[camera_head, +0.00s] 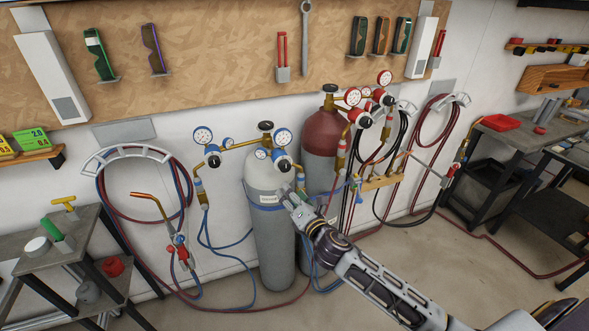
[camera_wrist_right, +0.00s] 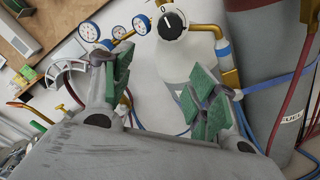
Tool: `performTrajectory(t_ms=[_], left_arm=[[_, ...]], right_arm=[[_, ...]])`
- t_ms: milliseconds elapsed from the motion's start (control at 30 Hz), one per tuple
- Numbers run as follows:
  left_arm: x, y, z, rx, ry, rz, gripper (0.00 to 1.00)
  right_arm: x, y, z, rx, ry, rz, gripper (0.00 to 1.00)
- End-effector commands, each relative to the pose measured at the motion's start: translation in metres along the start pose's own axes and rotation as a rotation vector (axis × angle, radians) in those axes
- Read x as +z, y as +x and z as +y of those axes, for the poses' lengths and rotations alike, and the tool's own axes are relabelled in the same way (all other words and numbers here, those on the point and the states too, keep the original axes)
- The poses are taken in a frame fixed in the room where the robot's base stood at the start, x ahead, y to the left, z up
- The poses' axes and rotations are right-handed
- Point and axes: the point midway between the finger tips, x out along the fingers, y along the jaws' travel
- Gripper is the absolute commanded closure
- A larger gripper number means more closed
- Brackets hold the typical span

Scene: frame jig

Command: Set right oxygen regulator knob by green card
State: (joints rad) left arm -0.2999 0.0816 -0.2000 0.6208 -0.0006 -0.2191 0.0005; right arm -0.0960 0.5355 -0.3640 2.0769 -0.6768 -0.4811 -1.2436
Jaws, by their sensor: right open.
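The right oxygen regulator, with blue-rimmed gauges (camera_head: 283,137), sits at the top of the grey oxygen cylinder (camera_head: 270,225). The green card (camera_head: 34,140), reading 2.0 and 0.4, stands on a shelf at far left. My left gripper is out of view.
A red-topped fuel cylinder (camera_head: 322,135) stands close behind on the right, with red regulators (camera_head: 363,120). Blue hoses (camera_head: 232,247) hang around the cylinders. Side tables stand left and right; open floor lies in front.

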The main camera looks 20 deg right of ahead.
Motion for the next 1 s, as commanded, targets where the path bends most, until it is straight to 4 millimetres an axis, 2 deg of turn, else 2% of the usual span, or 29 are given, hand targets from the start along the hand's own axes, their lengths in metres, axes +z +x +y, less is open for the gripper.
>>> performTrajectory(t_ms=[100, 233, 600, 800, 1000], left_arm=[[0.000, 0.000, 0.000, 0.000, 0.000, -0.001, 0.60], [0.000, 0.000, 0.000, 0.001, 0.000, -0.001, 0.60], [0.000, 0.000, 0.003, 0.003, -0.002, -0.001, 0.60], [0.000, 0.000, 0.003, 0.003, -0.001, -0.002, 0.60], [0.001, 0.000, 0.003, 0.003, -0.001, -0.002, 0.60]], right_arm=[[0.009, -0.003, 0.011, 0.009, -0.136, -0.026, 0.42], [0.016, -0.005, 0.014, 0.001, -0.293, -0.048, 0.42], [0.022, -0.005, 0.006, -0.054, -0.707, -0.065, 0.42], [0.023, -0.005, 0.004, -0.070, -0.875, -0.060, 0.42], [0.023, -0.005, 0.004, -0.072, -0.944, -0.058, 0.42]])
